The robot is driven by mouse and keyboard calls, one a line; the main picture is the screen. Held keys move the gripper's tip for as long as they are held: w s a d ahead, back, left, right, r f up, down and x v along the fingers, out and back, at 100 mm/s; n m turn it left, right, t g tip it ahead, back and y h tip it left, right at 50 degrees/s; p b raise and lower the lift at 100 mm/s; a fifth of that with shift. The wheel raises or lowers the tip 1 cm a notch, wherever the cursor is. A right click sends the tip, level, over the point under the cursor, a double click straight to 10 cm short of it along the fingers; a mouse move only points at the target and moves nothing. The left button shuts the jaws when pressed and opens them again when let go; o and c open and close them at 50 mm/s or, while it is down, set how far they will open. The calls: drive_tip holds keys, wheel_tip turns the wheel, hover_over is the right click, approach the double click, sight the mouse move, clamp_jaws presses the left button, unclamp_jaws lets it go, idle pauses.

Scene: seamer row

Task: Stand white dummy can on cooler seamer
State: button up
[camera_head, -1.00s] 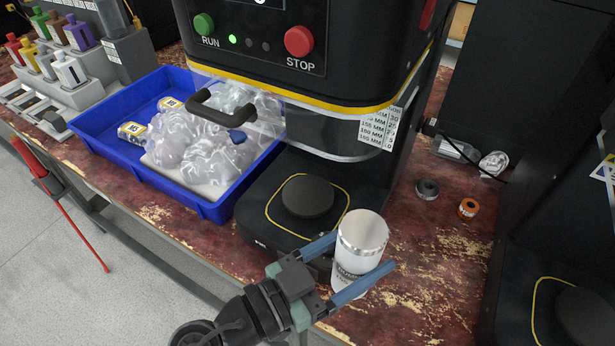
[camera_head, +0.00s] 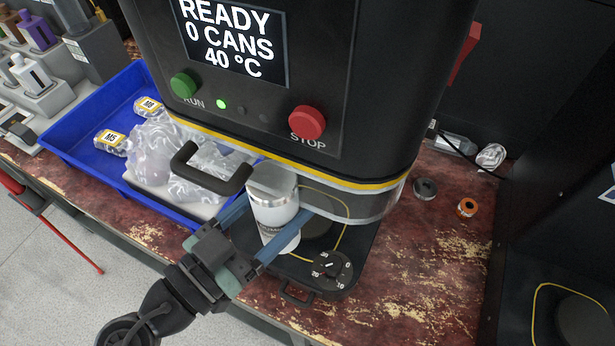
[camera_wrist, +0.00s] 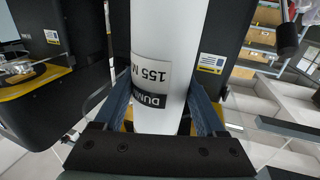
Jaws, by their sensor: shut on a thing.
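My gripper (camera_head: 278,210) is shut on the white dummy can (camera_head: 273,214), one blue finger on each side. The can has a silver rim and is roughly upright. In the wrist view the can (camera_wrist: 157,50) fills the middle, with an upside-down label reading "DUMM" and "155 M". The black seamer (camera_head: 390,80) shows "READY 0 CANS 40 °C". Its round dark plate (camera_head: 318,232), inside a yellow outline, is just right of the can and partly hidden by a finger. I cannot tell whether the can's bottom touches the seamer base.
The seamer's clear guard with a black handle (camera_head: 212,172) is close to the can's top. A dial (camera_head: 332,270) sits on the base front. A blue tray (camera_head: 82,150) with bagged parts is left. Another machine's plate (camera_head: 582,325) is lower right. Two small rolls lie on the bench.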

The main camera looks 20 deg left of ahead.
drive_tip(key=w+p, duration=0.1)
drive_tip(key=w, duration=0.7)
drive_tip(key=f, duration=0.4)
drive_tip(key=w+f, duration=0.1)
drive_tip(key=f, duration=0.1)
drive_tip(key=shift+d+f, duration=0.1)
drive_tip(key=shift+f, duration=0.3)
drive_tip(key=shift+w+f, duration=0.1)
drive_tip(key=shift+f, duration=0.2)
drive_tip(key=o, duration=1.5)
drive_tip(key=shift+o, duration=0.2)
drive_tip(key=shift+r, duration=0.2)
